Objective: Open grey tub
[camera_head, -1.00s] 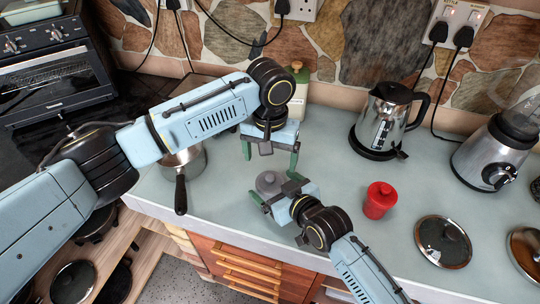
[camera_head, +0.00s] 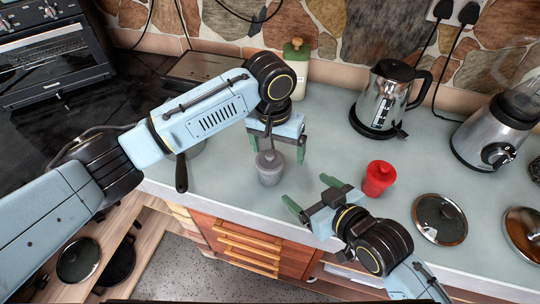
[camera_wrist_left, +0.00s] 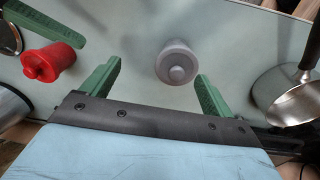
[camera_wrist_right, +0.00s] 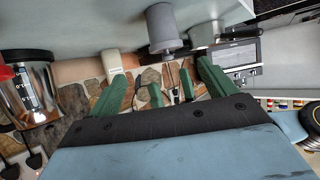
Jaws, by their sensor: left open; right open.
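The grey tub (camera_head: 269,168) stands upright on the counter, its knobbed lid on top. My left gripper (camera_head: 277,152) is open and points down just behind and above the tub. In the left wrist view the tub (camera_wrist_left: 178,62) shows beyond the open fingers, between them and touching neither. My right gripper (camera_head: 309,192) is open and empty, to the right and front of the tub and apart from it. In the right wrist view the tub (camera_wrist_right: 162,28) shows at the top, ahead of the fingers.
A red lidded pot (camera_head: 379,178) stands right of the tub, with a glass lid (camera_head: 439,220) further right. A kettle (camera_head: 384,98) and blender (camera_head: 485,140) stand behind. A saucepan handle (camera_head: 181,172) is at left. The counter's front edge is close.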

